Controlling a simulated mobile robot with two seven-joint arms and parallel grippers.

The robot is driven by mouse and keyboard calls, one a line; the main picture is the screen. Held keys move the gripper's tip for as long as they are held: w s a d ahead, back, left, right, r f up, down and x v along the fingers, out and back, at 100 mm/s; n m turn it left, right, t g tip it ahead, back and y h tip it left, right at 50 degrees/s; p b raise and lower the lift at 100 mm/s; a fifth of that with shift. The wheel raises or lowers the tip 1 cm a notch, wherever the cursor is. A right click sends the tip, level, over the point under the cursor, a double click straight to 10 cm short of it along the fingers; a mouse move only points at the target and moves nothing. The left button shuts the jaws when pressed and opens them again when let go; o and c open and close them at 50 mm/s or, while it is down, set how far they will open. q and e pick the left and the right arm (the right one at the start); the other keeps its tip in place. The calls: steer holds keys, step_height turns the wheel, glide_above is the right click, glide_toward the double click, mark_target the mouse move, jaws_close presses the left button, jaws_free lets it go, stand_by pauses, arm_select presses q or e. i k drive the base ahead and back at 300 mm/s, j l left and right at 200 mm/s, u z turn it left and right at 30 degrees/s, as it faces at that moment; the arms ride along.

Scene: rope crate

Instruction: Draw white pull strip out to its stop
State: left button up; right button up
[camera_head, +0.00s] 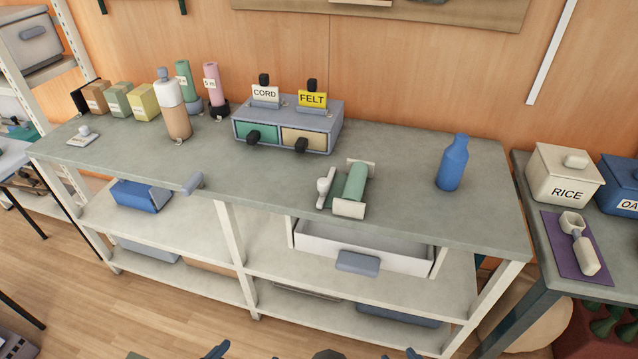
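I cannot tell for sure which thing is the white pull strip. A green roll (354,183) lies between white end plates near the front edge of the grey workbench (290,178), with a small white knobbed piece (324,187) at its left. A small white plate with a knob (83,137) lies at the bench's left end. Only dark blue tips of my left gripper (217,351) and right gripper (411,353) show at the bottom edge, well short of the bench. They touch nothing that I can see, and their opening is unclear.
A white drawer (362,245) stands open under the bench. A small two-drawer cabinet (288,123), bottles and small boxes stand along the back. A blue bottle (453,163) stands at the right. The bench's middle is clear. A side table with canisters (565,177) is at right.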

mark_target(324, 185)
steer(key=i+z, duration=0.25)
steer(key=z, duration=0.2)
steer(key=i+z, duration=0.25)
steer(key=z, duration=0.2)
